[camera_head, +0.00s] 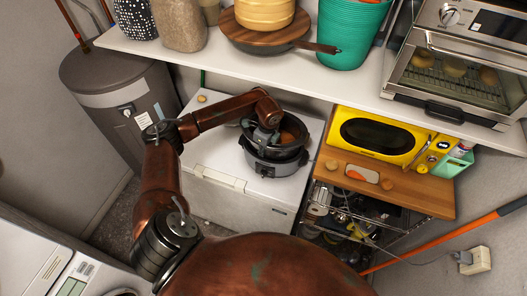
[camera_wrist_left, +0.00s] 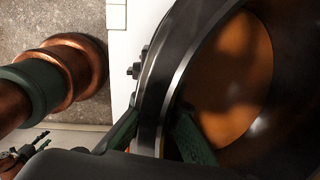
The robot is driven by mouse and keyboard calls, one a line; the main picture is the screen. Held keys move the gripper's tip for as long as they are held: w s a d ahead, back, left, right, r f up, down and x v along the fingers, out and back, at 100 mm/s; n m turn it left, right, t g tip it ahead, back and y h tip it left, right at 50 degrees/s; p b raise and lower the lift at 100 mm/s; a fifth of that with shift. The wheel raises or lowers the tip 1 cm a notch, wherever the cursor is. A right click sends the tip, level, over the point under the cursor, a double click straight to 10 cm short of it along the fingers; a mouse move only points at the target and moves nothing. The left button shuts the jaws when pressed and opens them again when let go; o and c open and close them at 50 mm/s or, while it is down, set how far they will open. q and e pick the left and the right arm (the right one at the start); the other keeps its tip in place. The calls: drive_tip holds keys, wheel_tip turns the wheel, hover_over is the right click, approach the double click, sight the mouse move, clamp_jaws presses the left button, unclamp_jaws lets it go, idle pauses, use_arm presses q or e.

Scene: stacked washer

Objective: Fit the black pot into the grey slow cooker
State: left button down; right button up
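The grey slow cooker (camera_head: 268,168) stands on a white chest. The black pot (camera_head: 299,151) is at its top, with an orange-brown inside; it also shows large in the left wrist view (camera_wrist_left: 152,85). The pot's rim shows above the cooker's rim; how deep it sits is hard to tell. My left gripper (camera_head: 264,138) is at the pot's left side. In the left wrist view its green fingers (camera_wrist_left: 158,137) lie on either side of the pot's wall, one outside and one inside, close against it. My right gripper is not in view.
The white chest (camera_head: 215,150) has bare top left of the cooker. A shelf (camera_head: 345,85) with a pan (camera_head: 270,38) and a teal container (camera_head: 345,30) hangs above. A yellow microwave (camera_head: 375,138) on a wooden board stands right of the cooker. A grey tank (camera_head: 115,95) is left.

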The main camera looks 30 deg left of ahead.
use_arm(q)
drive_tip(key=shift+w, duration=0.1)
drive_tip(key=shift+f+b, duration=0.3)
drive_tip(key=shift+b, duration=0.05)
drive_tip(key=shift+r, duration=0.1)
drive_tip(key=shift+r+p, duration=1.65)
drive_tip(key=shift+r, duration=1.1)
drive_tip(key=shift+d, duration=0.1)
